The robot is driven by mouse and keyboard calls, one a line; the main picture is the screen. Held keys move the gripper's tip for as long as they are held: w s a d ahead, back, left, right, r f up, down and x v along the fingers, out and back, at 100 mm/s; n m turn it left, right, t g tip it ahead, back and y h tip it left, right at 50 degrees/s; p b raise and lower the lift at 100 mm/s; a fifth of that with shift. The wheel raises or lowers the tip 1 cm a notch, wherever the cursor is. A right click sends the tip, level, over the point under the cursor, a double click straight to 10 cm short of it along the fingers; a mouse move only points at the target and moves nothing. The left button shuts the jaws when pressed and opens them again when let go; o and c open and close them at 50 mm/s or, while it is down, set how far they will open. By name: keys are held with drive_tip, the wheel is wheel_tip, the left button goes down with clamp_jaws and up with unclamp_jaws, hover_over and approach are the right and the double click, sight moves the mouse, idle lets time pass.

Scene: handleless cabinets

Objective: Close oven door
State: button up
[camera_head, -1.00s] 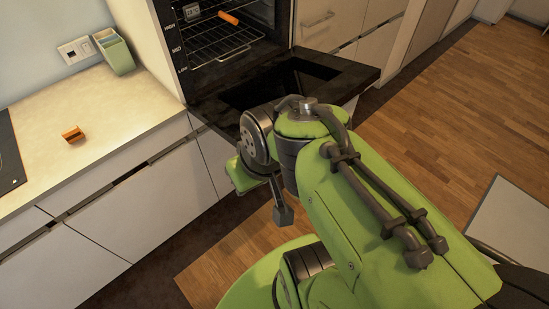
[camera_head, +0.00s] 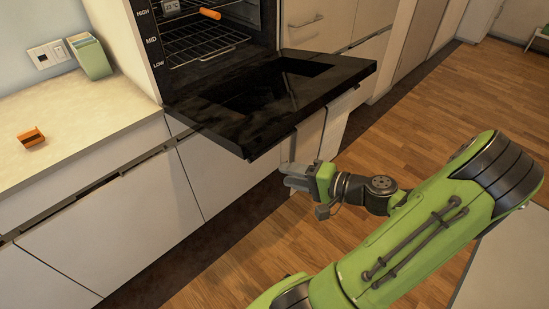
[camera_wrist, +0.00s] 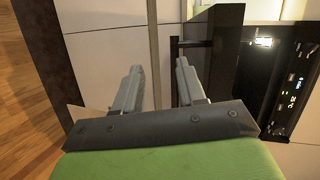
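The oven door (camera_head: 340,75) is a dark panel with an inset glass pane. It is swung down wide open, roughly flat, in front of the oven cavity (camera_head: 205,35). My gripper (camera_head: 288,175) is in front of the cabinets, appearing just below the door's front edge in the head view, with no visible contact. In the wrist view my gripper's two fingers (camera_wrist: 157,80) are apart with nothing between them. A dark panel with a lit display (camera_wrist: 292,88) shows at the right of that view.
An orange item (camera_head: 210,14) lies on the oven rack (camera_head: 205,42). The counter (camera_head: 75,120) at left holds a small orange object (camera_head: 31,138) and a green container (camera_head: 90,56). The wooden floor (camera_head: 440,110) right of the door is open.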

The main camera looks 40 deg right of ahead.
sight(275, 142)
drive_tip(key=s+d+m+t+h+b, duration=0.1)
drive_tip(key=s+d+m+t+h, duration=0.25)
drive_tip(key=d, duration=0.25)
drive_tip(key=w+b, duration=0.1)
drive_tip(key=w, duration=0.4)
drive_tip(key=w+b, duration=0.1)
drive_tip(key=w, duration=0.9)
drive_tip(key=shift+w+a+f+b, duration=0.2)
drive_tip(key=shift+a+f+b, duration=0.05)
drive_tip(key=shift+f+b, duration=0.15)
clamp_jaws()
